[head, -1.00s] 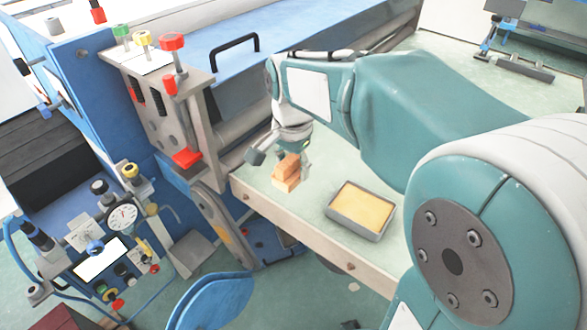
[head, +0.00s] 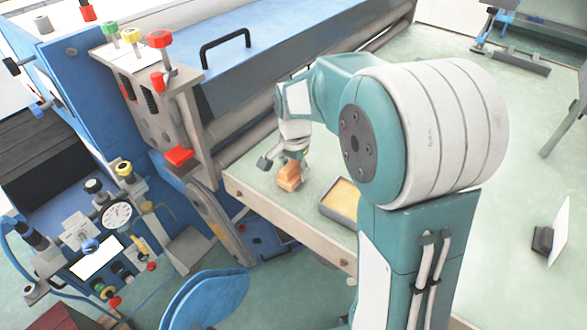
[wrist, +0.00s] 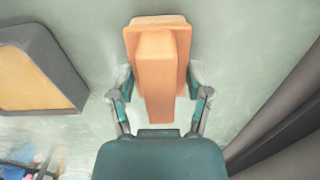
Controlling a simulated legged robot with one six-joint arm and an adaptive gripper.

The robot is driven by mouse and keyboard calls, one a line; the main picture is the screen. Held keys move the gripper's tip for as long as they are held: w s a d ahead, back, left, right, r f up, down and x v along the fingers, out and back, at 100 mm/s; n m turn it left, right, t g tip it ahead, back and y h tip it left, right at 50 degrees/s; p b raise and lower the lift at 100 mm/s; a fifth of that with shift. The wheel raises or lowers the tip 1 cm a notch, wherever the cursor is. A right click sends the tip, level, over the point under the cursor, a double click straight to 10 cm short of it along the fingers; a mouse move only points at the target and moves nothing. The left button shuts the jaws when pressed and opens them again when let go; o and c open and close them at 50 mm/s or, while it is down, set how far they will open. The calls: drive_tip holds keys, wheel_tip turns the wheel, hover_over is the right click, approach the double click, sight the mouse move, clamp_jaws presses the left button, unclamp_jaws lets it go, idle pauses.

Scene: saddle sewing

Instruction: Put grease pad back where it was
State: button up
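The grease pad, which I take to be the orange block with a raised grip (head: 288,178), is on the pale green tabletop, below my gripper (head: 292,162) in the head view. In the wrist view the grease pad (wrist: 158,75) points toward my gripper (wrist: 161,82). A grey tray with a yellow filling (head: 334,213) is to the right of the pad, partly hidden by my arm. The tray (wrist: 66,68) is at the left of the wrist view.
The blue machine with a grey roller (head: 245,135) runs behind the table. A bracket with red knobs (head: 165,100) stands to the left. A blue chair (head: 210,298) is in front of the table. Bare tabletop (head: 250,182) shows left of the pad.

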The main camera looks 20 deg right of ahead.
sight(293, 163)
drive_tip(key=o, duration=0.4)
drive_tip(key=shift+f, duration=0.1)
drive_tip(key=shift+a, duration=0.2)
wheel_tip(293, 163, up, 12)
drive_tip(key=shift+s+r, duration=0.1)
drive_tip(key=s+n+t, duration=0.2)
drive_tip(key=s+n, duration=0.1)
drive_tip(key=s, duration=0.4)
drive_tip(key=s+n+t, duration=0.1)
drive_tip(key=s+n, duration=0.3)
drive_tip(key=s, duration=0.3)
drive_tip(key=s+n+t, duration=0.2)
drive_tip(key=s+n, duration=0.1)
drive_tip(key=s, duration=0.4)
drive_tip(key=shift+a+n+t, duration=0.1)
drive_tip(key=shift+n+t, duration=0.2)
drive_tip(key=shift+n, duration=0.1)
